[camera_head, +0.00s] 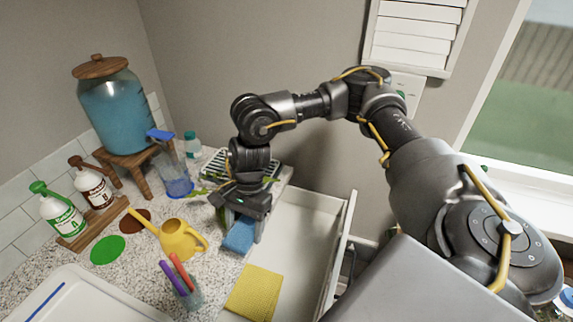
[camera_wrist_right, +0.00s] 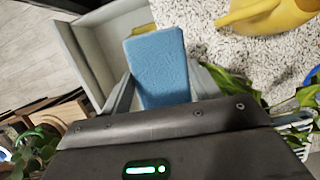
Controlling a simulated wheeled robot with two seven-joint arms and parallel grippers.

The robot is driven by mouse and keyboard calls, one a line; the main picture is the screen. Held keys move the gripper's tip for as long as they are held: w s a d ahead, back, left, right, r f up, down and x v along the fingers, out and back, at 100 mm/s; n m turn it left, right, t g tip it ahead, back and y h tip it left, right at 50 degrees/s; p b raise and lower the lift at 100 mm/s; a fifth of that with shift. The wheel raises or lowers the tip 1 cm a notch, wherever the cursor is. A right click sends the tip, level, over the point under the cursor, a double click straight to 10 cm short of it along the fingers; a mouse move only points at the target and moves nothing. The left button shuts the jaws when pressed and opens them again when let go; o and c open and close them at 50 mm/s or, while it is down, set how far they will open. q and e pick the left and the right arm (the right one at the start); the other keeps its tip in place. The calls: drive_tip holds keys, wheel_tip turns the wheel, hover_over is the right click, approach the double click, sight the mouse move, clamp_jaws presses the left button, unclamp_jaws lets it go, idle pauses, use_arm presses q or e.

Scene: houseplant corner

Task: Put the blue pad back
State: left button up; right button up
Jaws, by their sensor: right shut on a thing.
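The blue pad (camera_head: 238,236) is between the fingers of my right gripper (camera_head: 241,222), which is shut on it and points down near the counter's edge beside the open drawer (camera_head: 302,228). In the right wrist view the blue pad (camera_wrist_right: 157,66) sticks out past both fingers. Behind it there are the pale drawer and the speckled counter. I cannot tell whether the pad touches the counter. A yellow cloth (camera_head: 255,292) lies flat in the near part of the drawer. My left gripper is not in view.
A yellow watering can (camera_head: 182,239) and a cup of markers (camera_head: 187,293) stand left of the pad. A wire rack (camera_head: 214,166) is behind my gripper. Bottles (camera_head: 62,216) and a blue drink dispenser (camera_head: 115,112) are further left. The drawer's middle looks clear.

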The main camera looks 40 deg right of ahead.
drive_tip(key=s+d+f+m+t+h+p, duration=0.15)
drive_tip(key=s+d+f+m, duration=0.4)
drive_tip(key=m, duration=0.55)
drive_tip(key=s+d+f+m+t+h+p, duration=0.1)
drive_tip(key=s+d+f+m+t+h, duration=0.2)
drive_tip(key=d+f+m, duration=0.6)
drive_tip(key=m+y+b, duration=0.2)
approach(288, 241)
drive_tip(key=shift+w+a+f+h, duration=0.15)
drive_tip(key=shift+w+a+f, duration=0.1)
drive_tip(key=shift+f, duration=0.15)
drive_tip(key=shift+w+a+f+h, duration=0.1)
drive_tip(key=shift+w+a+f, duration=0.15)
drive_tip(key=shift+f, duration=0.2)
drive_tip(key=shift+w+d+f+n, duration=0.3)
drive_tip(key=shift+w+f, duration=0.1)
drive_tip(key=shift+f, duration=0.2)
wheel_tip(288, 241, down, 2)
drive_tip(key=shift+f+p, duration=0.1)
drive_tip(key=shift+p, duration=0.55)
drive_tip(key=shift+f, duration=0.45)
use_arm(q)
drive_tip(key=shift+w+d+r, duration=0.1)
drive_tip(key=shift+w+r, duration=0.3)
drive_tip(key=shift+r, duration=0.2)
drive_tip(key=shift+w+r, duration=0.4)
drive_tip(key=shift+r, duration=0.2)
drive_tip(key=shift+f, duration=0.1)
use_arm(e)
drive_tip(key=shift+f, duration=0.1)
